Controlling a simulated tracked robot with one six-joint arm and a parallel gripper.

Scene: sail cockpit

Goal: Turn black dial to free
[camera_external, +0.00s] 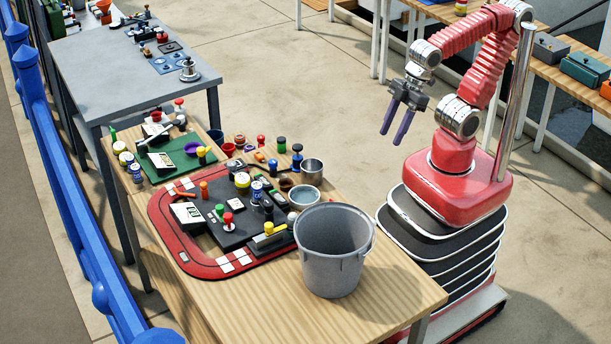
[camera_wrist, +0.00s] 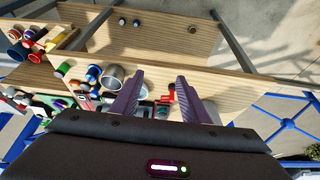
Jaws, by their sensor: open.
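The wooden table's crowded top holds a dark control panel (camera_external: 232,240) with several coloured knobs, including a red-topped one (camera_external: 228,219) and a yellow handle (camera_external: 268,228). I cannot tell which small part is the black dial, or read its setting. My gripper (camera_external: 393,138) has two purple fingers, spread apart and empty. It hangs in the air to the right of the table's objects, touching nothing. In the wrist view the gripper (camera_wrist: 158,78) shows open, with small blurred table objects behind and between its fingers.
A red track-shaped frame (camera_external: 163,232) surrounds the panel. A large grey bucket (camera_external: 330,262) stands to the panel's right, with metal cups (camera_external: 304,196) behind it. A green mat (camera_external: 190,160) with small items lies farther back. The table's front corner is clear. Blue railing (camera_external: 75,205) runs left.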

